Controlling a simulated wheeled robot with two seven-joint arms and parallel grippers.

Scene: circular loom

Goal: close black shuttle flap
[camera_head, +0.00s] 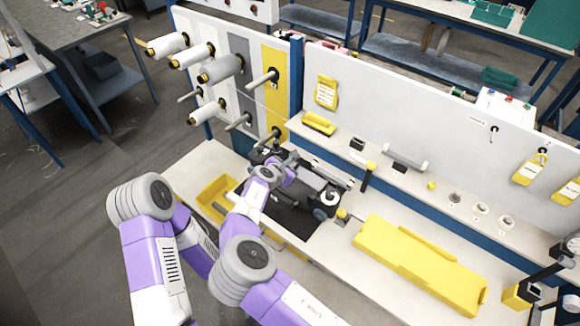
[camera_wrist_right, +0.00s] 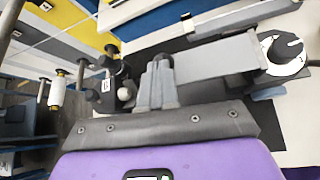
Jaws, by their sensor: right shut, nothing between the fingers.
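The black shuttle (camera_head: 318,190) lies on a black mat (camera_head: 285,213) on the white bench. In the right wrist view its long grey flap plate (camera_wrist_right: 215,66) runs across the middle, with a white spool (camera_wrist_right: 285,52) at the right end. I cannot tell how far the flap stands open. My right gripper (camera_head: 284,166) is over the shuttle's left part. In its wrist view the fingers (camera_wrist_right: 160,68) are together with nothing held, close beside the plate's left end; contact cannot be told. They hide part of the shuttle. My left gripper is not seen.
A yellow bin (camera_head: 216,188) stands left of the mat and a long yellow case (camera_head: 420,262) lies to the right. Yarn spools (camera_head: 221,69) stick out from the panel behind left. A white panel (camera_head: 400,100) closes the back.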

